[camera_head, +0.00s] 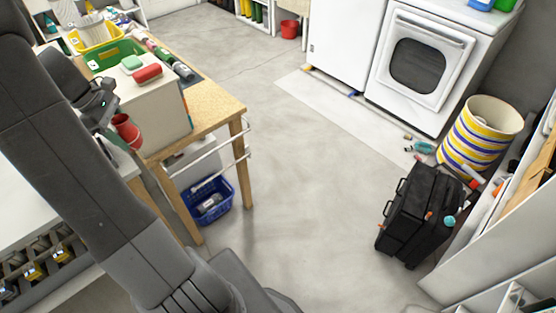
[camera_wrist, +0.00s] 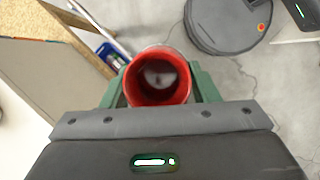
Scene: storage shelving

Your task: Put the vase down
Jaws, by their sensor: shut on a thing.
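The red vase (camera_head: 127,130) is in my gripper in the head view, beside the near side of a pale box. In the wrist view I look down into the open mouth of the vase (camera_wrist: 159,76). My gripper (camera_wrist: 160,90) has a green finger on each side of the vase and is shut on it. The vase appears held in the air near the wooden table (camera_head: 225,105), with grey floor showing around it in the wrist view. The vase's base is hidden in the wrist view.
The pale box (camera_head: 158,112) stands on the table with a red and a green item on top. Green (camera_head: 100,58) and yellow bins stand behind. A blue basket (camera_head: 208,200) is below. A black suitcase (camera_head: 420,212) stands at right; the middle floor is clear.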

